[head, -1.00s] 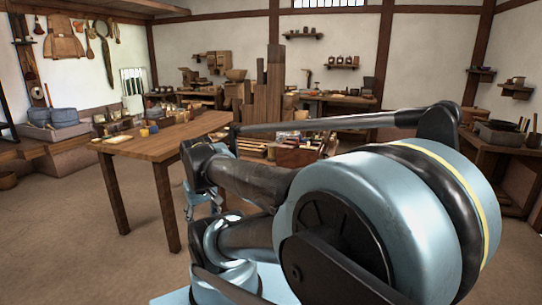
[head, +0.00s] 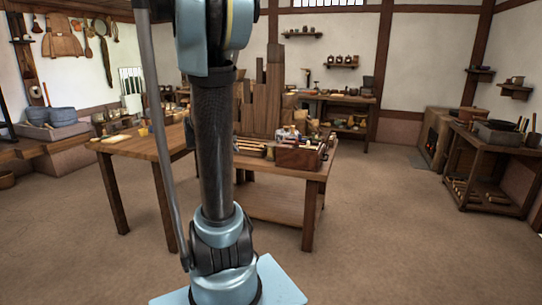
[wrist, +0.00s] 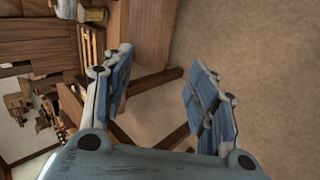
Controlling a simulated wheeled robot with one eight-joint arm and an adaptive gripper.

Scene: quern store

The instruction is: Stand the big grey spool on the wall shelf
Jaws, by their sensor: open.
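My gripper (wrist: 162,78) is open and empty in the wrist view, its two blue-padded fingers spread apart over wooden furniture and bare floor. In the head view the gripper is out of sight above the picture. I cannot pick out a big grey spool in either view; my arm covers part of the tables. Several wall shelves show in the head view: one high on the back wall (head: 303,35), a lower one with small jars (head: 341,66), and two on the right wall, one further back (head: 480,74) and one nearer (head: 514,90).
A long wooden table (head: 135,148) stands at left, partly behind my arm. A second table (head: 313,172) carries a wooden box (head: 298,158) and small items. A workbench (head: 492,150) lines the right wall. The floor (head: 385,225) between is clear.

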